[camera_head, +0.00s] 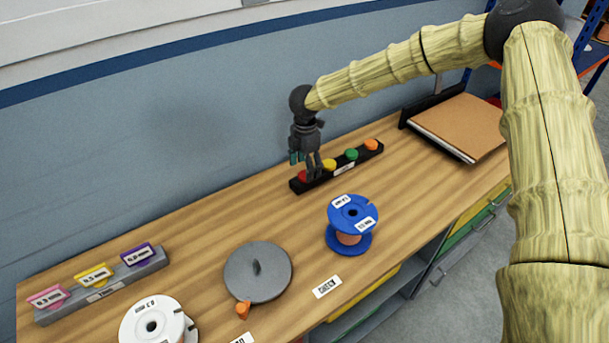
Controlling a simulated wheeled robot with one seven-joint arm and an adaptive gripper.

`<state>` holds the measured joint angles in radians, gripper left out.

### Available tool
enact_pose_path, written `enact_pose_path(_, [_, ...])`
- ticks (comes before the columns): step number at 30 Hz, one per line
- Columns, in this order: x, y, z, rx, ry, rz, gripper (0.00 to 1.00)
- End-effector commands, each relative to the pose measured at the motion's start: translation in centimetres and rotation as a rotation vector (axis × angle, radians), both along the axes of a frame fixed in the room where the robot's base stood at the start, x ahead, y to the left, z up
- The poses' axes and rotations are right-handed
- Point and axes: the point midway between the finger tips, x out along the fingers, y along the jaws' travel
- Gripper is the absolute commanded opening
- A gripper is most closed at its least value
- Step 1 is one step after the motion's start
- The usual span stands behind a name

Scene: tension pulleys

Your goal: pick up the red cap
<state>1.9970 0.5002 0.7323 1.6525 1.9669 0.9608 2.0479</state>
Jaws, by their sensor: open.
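The red cap (304,177) sits at the left end of a black rack (327,176) near the back of the wooden table. Yellow (329,164), green (351,154) and orange (371,145) caps stand to its right in the same rack. My gripper (309,170) points down at the left end of the rack, with its fingers open at the red cap. The fingers hide part of the red cap, and I cannot tell whether they touch it.
A blue spool (350,214), a grey disc (258,272) and a white spool (152,325) stand in front on the table (215,235). A grey rack with coloured tags (102,284) is at the left. A tray with a brown folder (461,125) is at the right. The wall is close behind.

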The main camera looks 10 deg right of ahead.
Motion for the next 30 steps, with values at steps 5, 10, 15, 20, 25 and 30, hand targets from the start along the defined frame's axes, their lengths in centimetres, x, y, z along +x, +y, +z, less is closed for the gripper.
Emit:
enact_pose_path(5, [0.1, -0.1, -2.3, -0.001, 0.002, 0.001, 0.68])
enact_pose_path(10, [0.1, 0.0, -3.0, 0.0, 0.001, 0.001, 0.68])
enact_pose_path(15, [0.1, -0.1, -2.9, 0.0, 0.001, 0.001, 0.61])
enact_pose_path(20, [0.1, -0.1, -2.9, 0.0, 0.001, 0.001, 0.31])
enact_pose_path(25, [0.1, -0.1, -2.9, 0.0, 0.001, 0.001, 0.26])
enact_pose_path(30, [0.1, -0.1, -2.9, 0.0, 0.001, 0.001, 0.25])
